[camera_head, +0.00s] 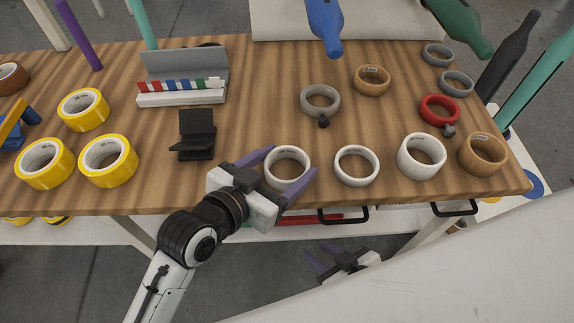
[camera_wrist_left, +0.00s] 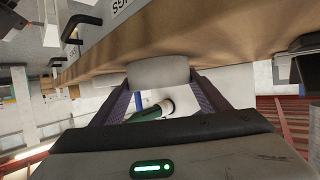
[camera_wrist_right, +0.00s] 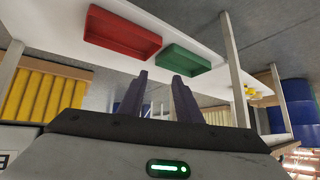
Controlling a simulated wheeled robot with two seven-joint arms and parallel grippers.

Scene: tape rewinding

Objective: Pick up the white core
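A white ring-shaped core (camera_head: 287,152) lies flat near the table's front edge in the head view. My left gripper (camera_head: 292,163) reaches it from the front left, with one purple finger on each side of it. In the left wrist view the core (camera_wrist_left: 158,72) fills most of the gap between the fingertips (camera_wrist_left: 160,85). The fingers are spread; I cannot tell whether they touch it. Two more white rings, a thin one (camera_head: 356,181) and a taller one (camera_head: 413,170), stand to its right. My right gripper (camera_head: 338,255) is open and empty, below the table edge.
Yellow tape rolls (camera_head: 108,176) and a black stand (camera_head: 196,148) are to the left. A grey tape (camera_head: 306,99), a brown roll (camera_head: 372,90) and a red ring (camera_head: 427,110) lie behind. A tape dispenser box (camera_head: 180,98) stands at the back. The table's middle is clear.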

